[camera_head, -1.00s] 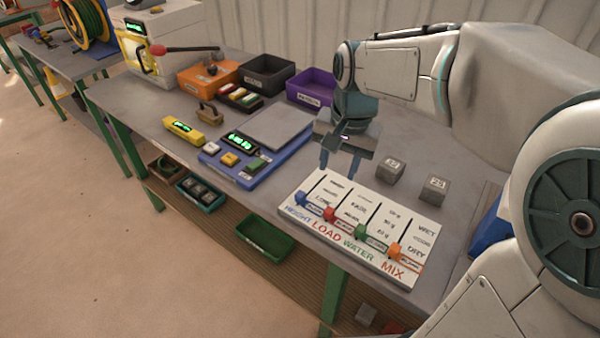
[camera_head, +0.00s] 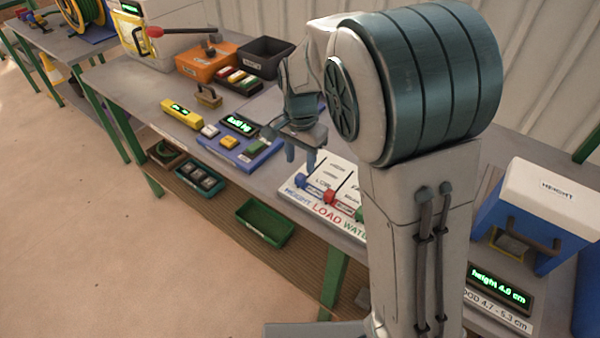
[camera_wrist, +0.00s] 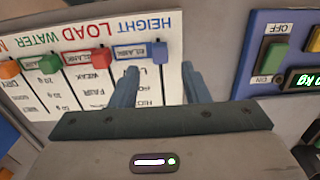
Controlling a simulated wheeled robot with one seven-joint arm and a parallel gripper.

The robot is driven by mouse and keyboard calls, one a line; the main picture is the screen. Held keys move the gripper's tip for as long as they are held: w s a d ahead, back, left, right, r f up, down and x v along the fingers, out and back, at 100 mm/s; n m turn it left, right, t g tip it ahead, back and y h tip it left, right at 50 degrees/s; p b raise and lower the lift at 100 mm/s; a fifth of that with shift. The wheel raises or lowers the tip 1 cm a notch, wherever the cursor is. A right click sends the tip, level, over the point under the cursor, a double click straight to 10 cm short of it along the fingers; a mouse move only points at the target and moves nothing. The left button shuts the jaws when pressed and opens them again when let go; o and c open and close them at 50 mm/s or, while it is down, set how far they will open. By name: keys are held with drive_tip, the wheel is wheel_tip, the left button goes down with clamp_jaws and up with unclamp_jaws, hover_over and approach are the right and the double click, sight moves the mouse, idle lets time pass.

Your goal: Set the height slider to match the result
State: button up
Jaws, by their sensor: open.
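The slider panel (camera_head: 296,194) is a white board labelled HEIGHT, LOAD, WATER and MIX. The blue height knob (camera_wrist: 159,52) sits at the end of its slot nearest the word HEIGHT, beside a label that seems to read BLANK. The knob also shows in the head view (camera_head: 300,180). My gripper (camera_head: 300,157) is open and empty above the panel. In the wrist view its fingers (camera_wrist: 158,70) point toward the blue knob, one to each side of its line, not visibly touching it. The height gauge (camera_head: 540,205) display (camera_head: 499,287) reads 4.8 cm, above a GOOD 4.7 - 5.3 cm label.
The red load knob (camera_wrist: 100,58) is close beside the blue one. A blue scale (camera_head: 240,148) with buttons stands left of the panel. Orange (camera_head: 205,62) and black (camera_head: 266,56) bins are behind. My arm hides much of the panel's right side.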

sight(300, 176)
drive_tip(key=shift+f, duration=2.75)
